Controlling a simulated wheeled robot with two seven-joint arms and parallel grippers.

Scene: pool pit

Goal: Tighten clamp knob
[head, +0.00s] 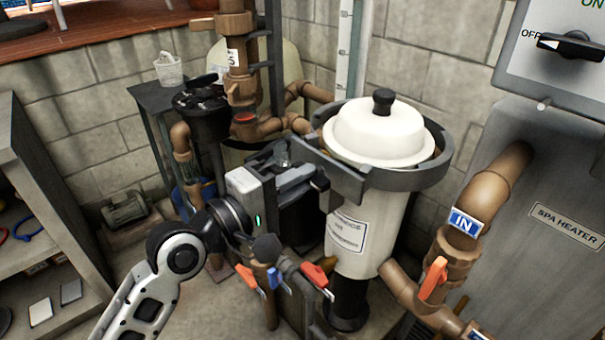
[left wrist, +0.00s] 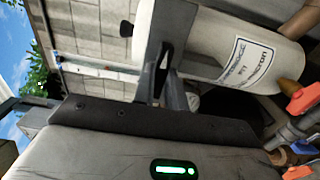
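The white filter tank (head: 375,215) stands upright under a domed lid (head: 375,140) with a black top handle. A dark grey clamp band (head: 405,180) circles the tank below the lid. I cannot make out the clamp knob clearly; my gripper may cover it. My left gripper (head: 312,175) is at the band's left front end, touching or very close. In the left wrist view the fingers (left wrist: 168,92) lie by the grey band (left wrist: 156,35), with the labelled tank (left wrist: 220,50) behind. Their gap is unclear. My right gripper is not in view.
Brown pipes with orange-handled valves (head: 433,278) stand right of the tank, and more valves (head: 316,275) stand below my left gripper. A spa heater panel (head: 545,215) is at right. A shelf (head: 45,235) is at left. A block wall closes the back.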

